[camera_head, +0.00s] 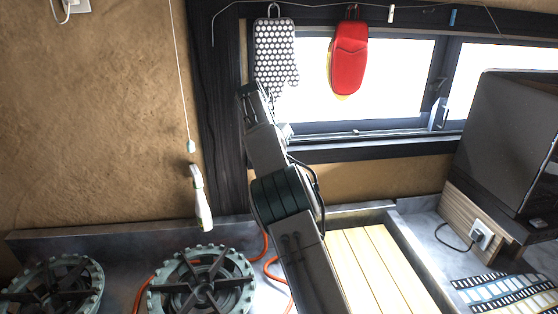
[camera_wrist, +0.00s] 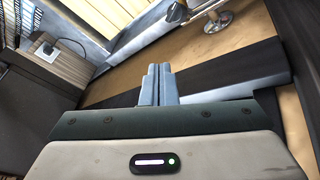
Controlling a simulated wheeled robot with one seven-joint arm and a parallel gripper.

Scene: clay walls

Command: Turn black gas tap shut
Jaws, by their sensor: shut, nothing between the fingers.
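No black gas tap can be made out for certain in either view. In the wrist view a shiny metal fitting (camera_wrist: 217,22) with a round base sits against the tan clay wall at the top; its upper part is cut off by the picture edge. My gripper (camera_wrist: 159,70) is shut and empty, its two fingers side by side in front of the dark window frame. In the head view my gripper (camera_head: 250,90) is raised by the window, just below the dotted oven mitt. My arm hides part of the wall and counter behind it.
Two gas burners (camera_head: 201,285) (camera_head: 52,288) stand on the counter, with an orange hose (camera_head: 272,268) beside my arm. A red mitt (camera_head: 348,58) and a dotted mitt (camera_head: 274,45) hang at the window. A dark box-shaped appliance (camera_head: 505,140) stands right. A white-handled lighter-like object (camera_head: 201,200) hangs left.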

